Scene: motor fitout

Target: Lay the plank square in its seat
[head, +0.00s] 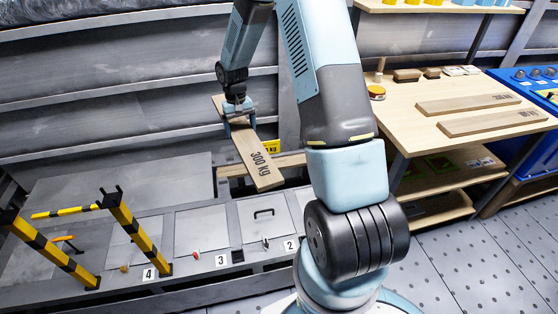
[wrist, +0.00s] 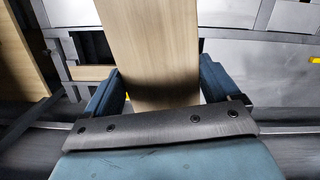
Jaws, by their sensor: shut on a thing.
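The plank (head: 258,158) is pale wood, marked "300 kg". My gripper (head: 240,118) is shut on it near its upper end, and the plank slants down to the right in the head view. In the wrist view the plank (wrist: 155,50) runs up between my two blue fingers (wrist: 160,90). It appears held in the air above the grey deck. A wooden crosspiece (head: 290,160) with a yellow label (head: 270,147) lies behind it, partly hidden by the plank. I cannot tell whether this is the seat, or whether the plank touches it.
A wooden bench (head: 400,103) at right carries two more planks (head: 468,103) and small items. Yellow-black posts (head: 135,228) stand at left. Grey hatches (head: 203,230) with number tags line the deck. A blue case (head: 540,90) is at far right. Perforated floor at lower right is clear.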

